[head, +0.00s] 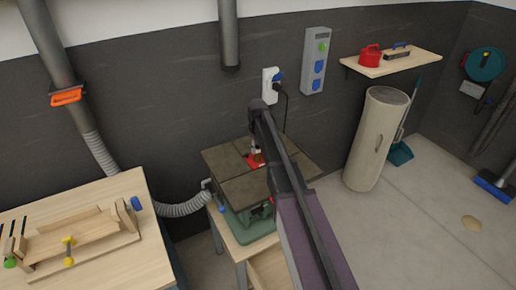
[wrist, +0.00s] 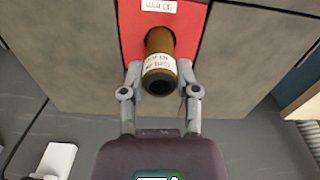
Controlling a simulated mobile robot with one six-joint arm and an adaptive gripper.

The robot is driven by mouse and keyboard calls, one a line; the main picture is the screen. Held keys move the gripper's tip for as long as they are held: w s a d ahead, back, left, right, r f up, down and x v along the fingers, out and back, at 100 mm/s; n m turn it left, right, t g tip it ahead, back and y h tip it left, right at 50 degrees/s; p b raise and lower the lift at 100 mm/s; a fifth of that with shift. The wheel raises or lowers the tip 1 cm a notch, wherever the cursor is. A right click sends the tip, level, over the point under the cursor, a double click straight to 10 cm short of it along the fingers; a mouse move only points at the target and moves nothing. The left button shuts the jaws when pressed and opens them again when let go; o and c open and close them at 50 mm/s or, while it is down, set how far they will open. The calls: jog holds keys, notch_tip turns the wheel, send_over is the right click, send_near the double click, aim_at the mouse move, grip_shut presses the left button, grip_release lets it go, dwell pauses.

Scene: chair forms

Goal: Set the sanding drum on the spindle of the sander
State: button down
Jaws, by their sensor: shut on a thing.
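The sanding drum (wrist: 160,50) is a brown cylinder with a white printed label. In the wrist view its dark open end faces my camera. My gripper (wrist: 160,78) is shut on the drum, one finger on each side. The drum is over the red insert (wrist: 192,35) in the table of the sander. The sander (head: 228,188) has a grey-brown split table and a green base in the head view. I cannot make out the spindle, nor tell whether the drum is around it. My arm hides part of the table in the head view.
A wooden bench (head: 146,242) with a wooden jig stands at the left. A grey hose (head: 182,208) runs to the sander. A tall beige cylinder (head: 370,145) stands at the right, below a wall shelf (head: 420,62). The wall with a socket (head: 270,84) is close behind the sander.

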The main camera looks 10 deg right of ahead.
jog(key=shift+f+b, duration=0.65)
jog(key=shift+f, duration=0.05)
jog(key=shift+c, duration=1.3)
grip_release()
jog(key=s+m, duration=0.5)
jog(key=s, duration=2.4)
jog(key=shift+d, duration=0.1)
